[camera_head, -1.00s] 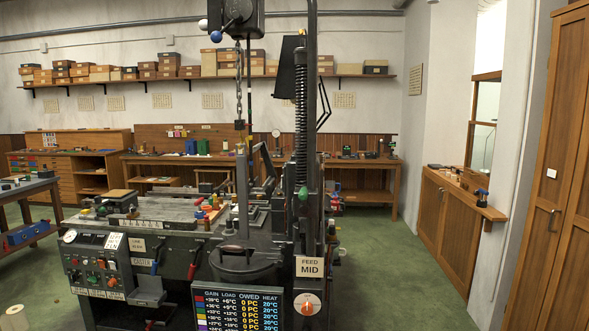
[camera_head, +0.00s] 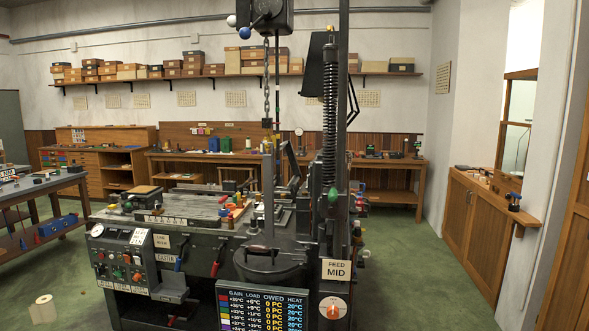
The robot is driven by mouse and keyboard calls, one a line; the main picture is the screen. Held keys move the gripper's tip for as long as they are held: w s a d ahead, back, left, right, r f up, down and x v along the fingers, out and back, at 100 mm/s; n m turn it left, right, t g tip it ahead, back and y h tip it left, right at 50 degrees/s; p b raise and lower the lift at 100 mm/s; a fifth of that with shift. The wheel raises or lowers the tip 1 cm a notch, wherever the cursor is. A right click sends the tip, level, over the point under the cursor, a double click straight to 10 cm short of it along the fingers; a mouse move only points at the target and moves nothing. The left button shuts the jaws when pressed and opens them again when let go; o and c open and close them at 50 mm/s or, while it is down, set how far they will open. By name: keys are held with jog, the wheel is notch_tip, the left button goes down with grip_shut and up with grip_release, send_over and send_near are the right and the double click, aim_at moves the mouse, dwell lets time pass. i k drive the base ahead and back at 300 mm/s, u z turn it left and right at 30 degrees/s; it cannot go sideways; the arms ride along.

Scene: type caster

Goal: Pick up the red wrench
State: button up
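I cannot make out a red wrench for certain in this view. Small red items show on the caster machine (camera_head: 140,235), among them a red-handled lever (camera_head: 216,268) on its front and small red pieces (camera_head: 229,214) on its top. They are too small to tell whether any is a wrench. My gripper is not in view.
A dark pot (camera_head: 268,262) and a display board (camera_head: 264,308) are at the machine's front. A workbench (camera_head: 50,186) stands at left, and a long bench (camera_head: 385,163) runs along the back wall. Green floor (camera_head: 420,270) is clear at right.

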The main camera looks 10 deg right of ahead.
aim_at(223, 200)
jog(key=z, duration=0.05)
jog(key=i, duration=1)
jog(key=u, duration=0.05)
